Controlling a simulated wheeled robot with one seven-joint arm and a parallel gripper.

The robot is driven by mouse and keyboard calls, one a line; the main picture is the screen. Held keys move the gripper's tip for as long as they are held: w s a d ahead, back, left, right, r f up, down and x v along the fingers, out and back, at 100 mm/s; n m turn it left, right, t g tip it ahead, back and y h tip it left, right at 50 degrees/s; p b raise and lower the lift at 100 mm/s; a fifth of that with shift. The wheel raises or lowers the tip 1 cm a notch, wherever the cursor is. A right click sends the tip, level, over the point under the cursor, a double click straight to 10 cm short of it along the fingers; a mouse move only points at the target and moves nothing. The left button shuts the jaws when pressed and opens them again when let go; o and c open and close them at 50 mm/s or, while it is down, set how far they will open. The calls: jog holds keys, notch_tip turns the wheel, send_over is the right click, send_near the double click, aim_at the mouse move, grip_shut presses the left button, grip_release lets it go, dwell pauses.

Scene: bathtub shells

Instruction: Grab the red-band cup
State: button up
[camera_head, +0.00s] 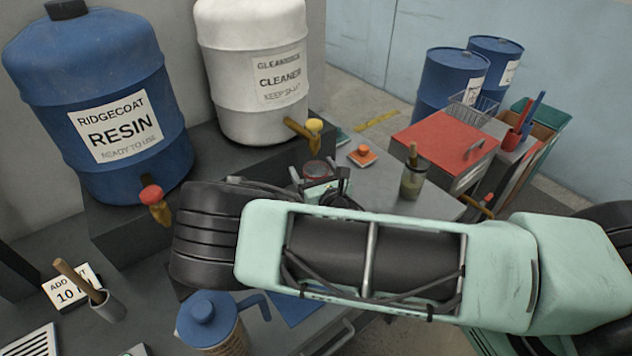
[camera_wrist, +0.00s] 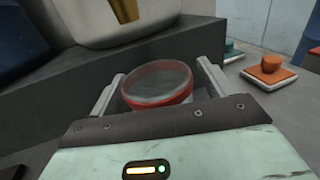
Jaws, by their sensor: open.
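The red-band cup (camera_wrist: 157,86) shows in the wrist view as a translucent cup with a red band below its rim. It stands upright between the two fingers of my gripper (camera_wrist: 156,88), which is open. A gap shows between the cup and the left finger; the right finger is close to the cup's side. The cup's lower part is hidden behind my gripper's body. In the head view the cup (camera_head: 318,170) is partly hidden by my arm and gripper (camera_head: 325,186).
A blue resin drum (camera_head: 95,100) and a white cleaner drum (camera_head: 256,60) stand on a raised ledge behind. An orange block (camera_head: 362,155) and a brush pot (camera_head: 413,180) are right of the cup. A blue-lidded jug (camera_head: 212,322) stands in front.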

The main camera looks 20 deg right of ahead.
jog(key=shift+w, duration=0.25)
jog(key=c, duration=1.2)
jog(key=shift+o, duration=0.2)
jog(key=shift+r, duration=0.1)
